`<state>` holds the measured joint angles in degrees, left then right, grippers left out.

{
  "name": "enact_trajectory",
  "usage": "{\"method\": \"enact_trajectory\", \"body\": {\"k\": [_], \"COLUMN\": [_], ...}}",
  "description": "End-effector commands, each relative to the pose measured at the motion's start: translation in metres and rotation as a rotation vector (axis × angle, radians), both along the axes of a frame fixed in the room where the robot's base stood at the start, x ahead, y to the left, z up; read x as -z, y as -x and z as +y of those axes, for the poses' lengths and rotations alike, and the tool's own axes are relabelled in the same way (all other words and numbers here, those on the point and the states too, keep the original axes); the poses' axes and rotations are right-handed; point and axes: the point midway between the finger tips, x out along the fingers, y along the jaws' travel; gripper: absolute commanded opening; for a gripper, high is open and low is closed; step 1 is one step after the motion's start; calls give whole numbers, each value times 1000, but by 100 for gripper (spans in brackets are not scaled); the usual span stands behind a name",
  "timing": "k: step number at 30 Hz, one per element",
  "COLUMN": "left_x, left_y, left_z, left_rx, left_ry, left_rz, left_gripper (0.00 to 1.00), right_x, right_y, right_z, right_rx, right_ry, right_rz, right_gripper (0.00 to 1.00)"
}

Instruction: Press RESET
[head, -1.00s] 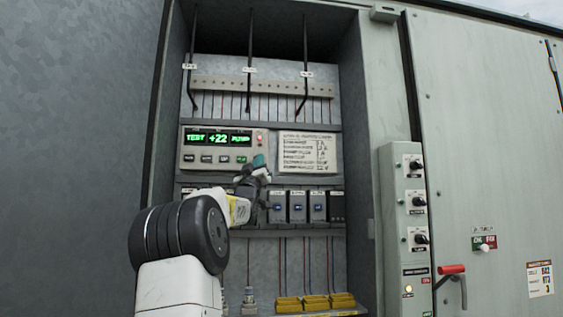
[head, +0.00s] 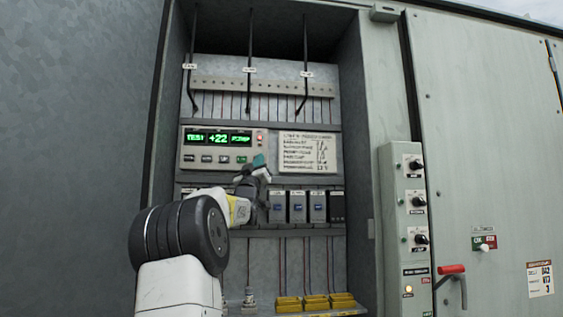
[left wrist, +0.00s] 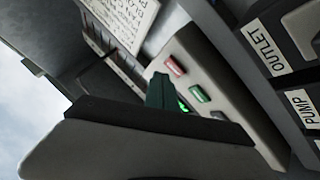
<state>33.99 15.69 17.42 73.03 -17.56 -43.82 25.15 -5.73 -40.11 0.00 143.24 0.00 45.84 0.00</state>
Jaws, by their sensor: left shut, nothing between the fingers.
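The control unit (head: 190,150) has a lit green display reading TEST, +22 and PUMP, with a row of buttons beneath. Several are dark; a green button (head: 241,159) is at the right. In the left wrist view a red button (left wrist: 174,65), a green button (left wrist: 198,93) and a grey one (left wrist: 218,114) show on its face. I cannot read which is RESET. My left gripper (head: 259,162) is shut and empty, its teal tip just right of the green button in the head view; it hides the panel behind it. In the left wrist view the tip (left wrist: 160,92) is beside the buttons; contact is unclear.
A printed card (head: 307,153) is right of the unit. A row of breakers (head: 298,206) lies below the gripper. Black rods hang at the cabinet's top. A switch column (head: 404,220) and a red-handled lever (head: 451,270) are on the right.

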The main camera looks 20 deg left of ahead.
Motion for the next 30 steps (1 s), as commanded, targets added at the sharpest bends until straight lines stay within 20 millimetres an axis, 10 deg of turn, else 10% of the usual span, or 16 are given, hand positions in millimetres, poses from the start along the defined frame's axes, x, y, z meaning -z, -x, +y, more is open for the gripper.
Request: {"method": "enact_trajectory", "body": {"k": [30], "left_x": [0], "left_y": [-8], "left_z": [5], "left_rx": [0], "left_ry": [0], "left_rz": [0], "left_gripper": [0], "right_x": [0], "right_y": [0], "right_z": [0], "right_rx": [0], "right_ry": [0], "right_rz": [0], "right_gripper": [34]}}
